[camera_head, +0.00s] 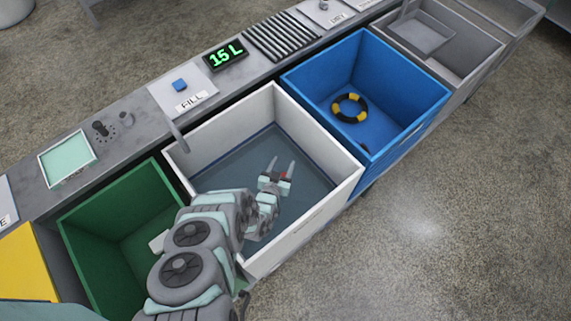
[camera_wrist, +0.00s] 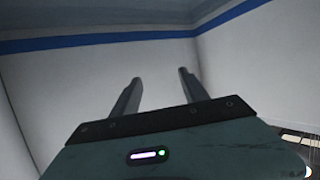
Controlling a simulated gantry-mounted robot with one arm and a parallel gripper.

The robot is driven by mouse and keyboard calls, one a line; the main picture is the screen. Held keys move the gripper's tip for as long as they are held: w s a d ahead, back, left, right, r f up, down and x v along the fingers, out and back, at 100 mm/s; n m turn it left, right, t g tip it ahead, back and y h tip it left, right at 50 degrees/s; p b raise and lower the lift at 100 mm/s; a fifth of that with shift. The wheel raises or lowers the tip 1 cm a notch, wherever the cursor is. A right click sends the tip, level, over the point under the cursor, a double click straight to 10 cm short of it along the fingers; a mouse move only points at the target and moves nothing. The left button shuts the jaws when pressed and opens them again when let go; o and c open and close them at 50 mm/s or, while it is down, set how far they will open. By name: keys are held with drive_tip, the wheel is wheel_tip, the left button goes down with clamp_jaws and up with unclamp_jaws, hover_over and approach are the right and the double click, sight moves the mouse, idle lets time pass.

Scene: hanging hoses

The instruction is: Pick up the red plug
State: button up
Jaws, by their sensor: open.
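My gripper (camera_head: 281,164) is over or inside the white bin (camera_head: 320,208), its two fingers apart. In the wrist view the fingers (camera_wrist: 158,74) are spread with nothing between them, facing the bin's pale walls (camera_wrist: 235,60). I cannot make out the red plug for sure. A small reddish patch (camera_head: 286,175) shows right at the gripper in the head view; I cannot tell whether it is the plug or part of the gripper. The white bin holds a bluish layer, apparently water (camera_head: 215,174). My arm hides the bin's near-left part.
A blue bin (camera_head: 399,129) with a black-and-yellow ring (camera_head: 349,107) stands right of the white bin; a green bin (camera_head: 85,232) stands left. A counter behind carries a "15 L" display (camera_head: 226,55) and a blue button (camera_head: 180,85) marked FILL. A spout (camera_head: 177,137) overhangs the white bin.

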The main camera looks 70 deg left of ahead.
sight(285, 173)
wheel_tip(285, 173, down, 13)
drive_tip(key=b, duration=1)
drive_tip(key=shift+f+b, duration=0.15)
drive_tip(key=shift+b, duration=0.15)
drive_tip(key=shift+b+x, duration=1.25)
drive_tip(key=shift+x, duration=1.25)
clamp_jaws()
